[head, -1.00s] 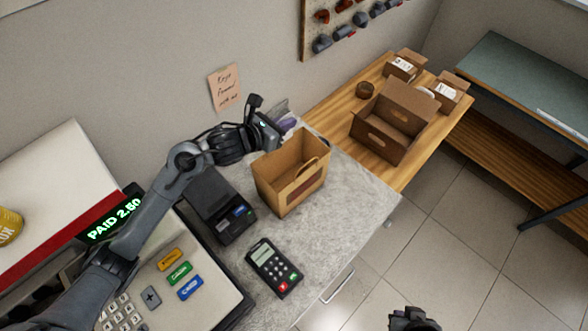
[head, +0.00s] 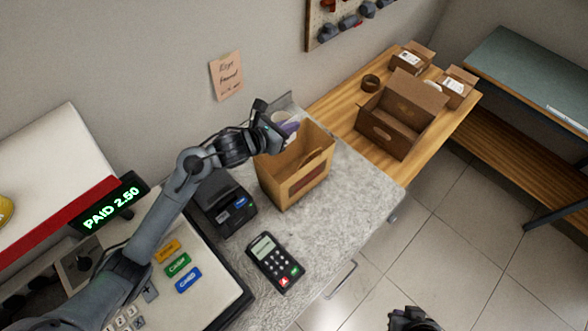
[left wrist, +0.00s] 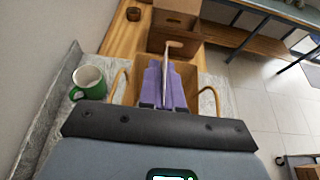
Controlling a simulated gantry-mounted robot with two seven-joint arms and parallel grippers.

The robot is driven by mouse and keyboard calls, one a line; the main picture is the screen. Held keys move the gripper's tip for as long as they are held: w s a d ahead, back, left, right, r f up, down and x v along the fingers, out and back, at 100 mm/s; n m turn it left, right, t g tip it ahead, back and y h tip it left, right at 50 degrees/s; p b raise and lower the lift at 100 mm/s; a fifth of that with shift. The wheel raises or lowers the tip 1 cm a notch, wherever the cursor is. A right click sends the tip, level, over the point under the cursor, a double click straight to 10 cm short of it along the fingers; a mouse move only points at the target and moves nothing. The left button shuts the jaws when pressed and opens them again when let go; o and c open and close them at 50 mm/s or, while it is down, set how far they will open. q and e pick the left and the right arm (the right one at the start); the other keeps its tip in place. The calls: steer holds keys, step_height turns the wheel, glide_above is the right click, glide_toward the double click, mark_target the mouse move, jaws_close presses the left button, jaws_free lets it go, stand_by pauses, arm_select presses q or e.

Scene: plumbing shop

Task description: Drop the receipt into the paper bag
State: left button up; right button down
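The paper bag (head: 298,188) stands open and upright on the grey counter, a dark red label on its front. Its two handles also show in the left wrist view, the right one here (left wrist: 211,98). My left gripper (head: 291,128) is at the bag's far rim, pointing toward its opening. In the left wrist view its purple fingers (left wrist: 166,85) are close together on a thin pale strip seen nearly edge-on, which looks like the receipt (left wrist: 168,62). The bag's inside is mostly hidden. My right gripper (head: 411,321) shows only in part at the bottom edge, away from the counter.
A card terminal (head: 273,262) and a black printer (head: 222,205) stand left of and in front of the bag. A green mug (left wrist: 88,83) is close to the wall. An open cardboard box (head: 399,120) stands on the wooden table behind. The counter right of the terminal is clear.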

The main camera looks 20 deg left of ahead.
arm_select(q)
steer(key=o, duration=0.5)
steer(key=shift+s+a+r, duration=0.2)
steer(key=shift+s+a, duration=0.15)
steer(key=shift+s, duration=0.2)
steer(key=b+v, duration=0.1)
steer(key=v, duration=0.5)
steer(key=shift+s+r, duration=0.1)
